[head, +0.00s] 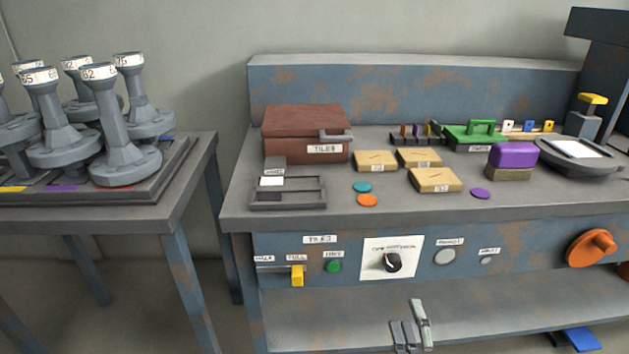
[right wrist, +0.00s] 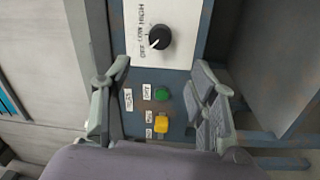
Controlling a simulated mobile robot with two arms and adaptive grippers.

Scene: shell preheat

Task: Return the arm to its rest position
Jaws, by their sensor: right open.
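My right gripper (head: 411,328) is at the bottom of the head view, in front of the bench's lower shelf. It is open, and nothing shows between its fingers. In the right wrist view the two fingers (right wrist: 162,72) stand wide apart, facing the blue control panel. The black dial (right wrist: 160,37) on its white plate is ahead of them, apart from both; its white mark seems to point towards OFF. The dial (head: 391,262) also shows in the head view, above and left of the gripper. My left gripper is not in view.
The panel carries a yellow lever (head: 297,275), a green button (head: 333,266) and a large orange knob (head: 590,247). The bench top (head: 300,219) holds a brown box (head: 305,122) and several small items. A side table (head: 190,187) with several grey pedestals stands left.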

